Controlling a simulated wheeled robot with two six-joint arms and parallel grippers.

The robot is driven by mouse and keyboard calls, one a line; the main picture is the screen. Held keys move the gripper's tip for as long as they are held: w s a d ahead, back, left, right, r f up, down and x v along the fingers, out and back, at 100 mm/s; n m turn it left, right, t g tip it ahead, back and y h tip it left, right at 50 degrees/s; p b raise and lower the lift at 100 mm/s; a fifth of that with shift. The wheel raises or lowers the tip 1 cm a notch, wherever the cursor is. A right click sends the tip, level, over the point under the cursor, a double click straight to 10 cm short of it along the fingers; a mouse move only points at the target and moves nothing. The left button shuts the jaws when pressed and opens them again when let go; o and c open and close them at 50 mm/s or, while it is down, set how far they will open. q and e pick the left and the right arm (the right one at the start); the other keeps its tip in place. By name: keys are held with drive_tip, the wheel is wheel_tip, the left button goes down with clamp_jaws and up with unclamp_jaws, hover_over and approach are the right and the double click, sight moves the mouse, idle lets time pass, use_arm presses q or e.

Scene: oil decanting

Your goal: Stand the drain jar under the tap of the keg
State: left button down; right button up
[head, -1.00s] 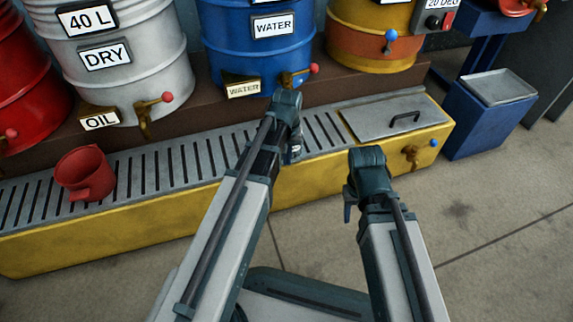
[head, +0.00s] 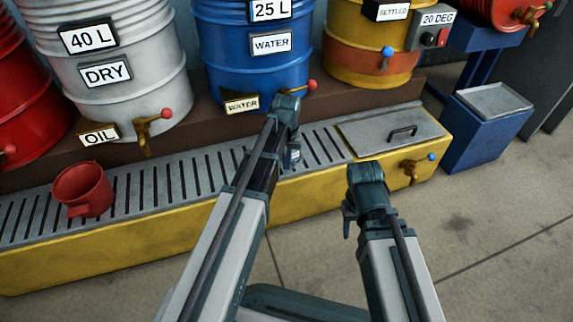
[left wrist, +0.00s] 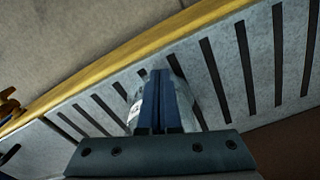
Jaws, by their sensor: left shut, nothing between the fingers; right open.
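A clear, glass-like jar (left wrist: 134,112) shows in the left wrist view on the slotted grate, mostly hidden behind my left fingers. My left gripper (left wrist: 160,76) is shut and empty, its fingers over the middle of the jar; I cannot tell whether they touch it. In the head view my left gripper (head: 292,152) points down over the grate, in front of the blue water drum. My right gripper (head: 347,228) is open, in front of the trough, mostly hidden by its own wrist. A small red keg (head: 497,10) with a brass tap lies at the top right.
A grate (head: 125,190) tops the yellow trough, with a red mug (head: 83,190) at its left. A lidded end (head: 390,132) and a brass tap (head: 415,168) are at its right. White, blue (head: 250,60) and yellow drums stand behind. A blue stand (head: 485,130) carries a tray.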

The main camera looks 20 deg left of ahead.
use_arm(q)
drive_tip(key=shift+s, duration=0.1)
drive_tip(key=shift+s+d, duration=0.15)
drive_tip(key=shift+s, duration=0.5)
wheel_tip(320, 180, up, 10)
drive_tip(key=s+p, duration=0.2)
drive_tip(key=p, duration=0.8)
drive_tip(key=shift+s+d, duration=0.2)
drive_tip(key=shift+d, duration=0.1)
